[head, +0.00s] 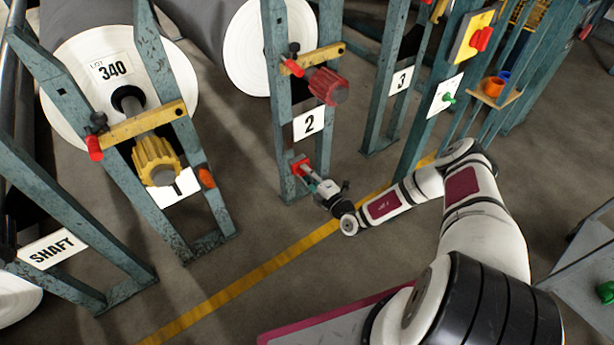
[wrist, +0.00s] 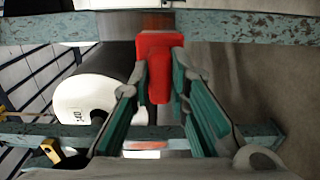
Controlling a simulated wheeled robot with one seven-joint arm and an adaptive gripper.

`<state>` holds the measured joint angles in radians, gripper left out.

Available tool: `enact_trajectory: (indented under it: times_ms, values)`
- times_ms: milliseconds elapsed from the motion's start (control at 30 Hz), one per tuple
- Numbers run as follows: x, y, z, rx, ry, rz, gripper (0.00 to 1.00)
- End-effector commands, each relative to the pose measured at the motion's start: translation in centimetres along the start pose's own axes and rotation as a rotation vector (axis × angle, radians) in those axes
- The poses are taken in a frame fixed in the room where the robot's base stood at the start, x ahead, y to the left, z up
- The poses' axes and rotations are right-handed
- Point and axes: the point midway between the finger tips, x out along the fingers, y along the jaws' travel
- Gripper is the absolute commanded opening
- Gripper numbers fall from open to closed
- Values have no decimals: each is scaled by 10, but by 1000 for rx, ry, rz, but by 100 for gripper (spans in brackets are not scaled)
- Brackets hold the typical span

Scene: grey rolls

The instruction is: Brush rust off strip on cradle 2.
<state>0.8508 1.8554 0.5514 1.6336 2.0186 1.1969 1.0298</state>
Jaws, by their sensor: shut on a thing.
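Cradle 2 is a worn teal frame (head: 280,110) with a white "2" sign (head: 309,123) in the head view. My gripper (head: 309,174) is low at this frame, below the sign. It is shut on the narrow handle of a red brush (head: 299,165), whose block is at the post. In the wrist view the red brush (wrist: 158,47) stands between the green-padded fingers of my gripper (wrist: 159,82). A brown patch (wrist: 155,22) shows just beyond the block against a teal beam; I cannot tell whether it is bristles or the rusty strip.
Cradle 1 (head: 165,75) with a grey roll (head: 75,35) stands to the left. Cradle 3 (head: 377,110) stands to the right. A red knob (head: 327,85) sticks out above the "2" sign. Open floor with a yellow line (head: 270,265) lies in front.

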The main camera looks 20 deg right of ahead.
Motion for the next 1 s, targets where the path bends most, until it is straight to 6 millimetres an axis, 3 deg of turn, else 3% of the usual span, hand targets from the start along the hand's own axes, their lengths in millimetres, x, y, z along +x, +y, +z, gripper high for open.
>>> enact_trajectory:
  times_ms: [267, 700, 1000]
  values:
    - [12, 0, 0, -1, -1, 4, 0]
    - [53, -1, 0, -2, -1, 3, 0]
    - [60, 1, 0, 0, -1, 3, 0]
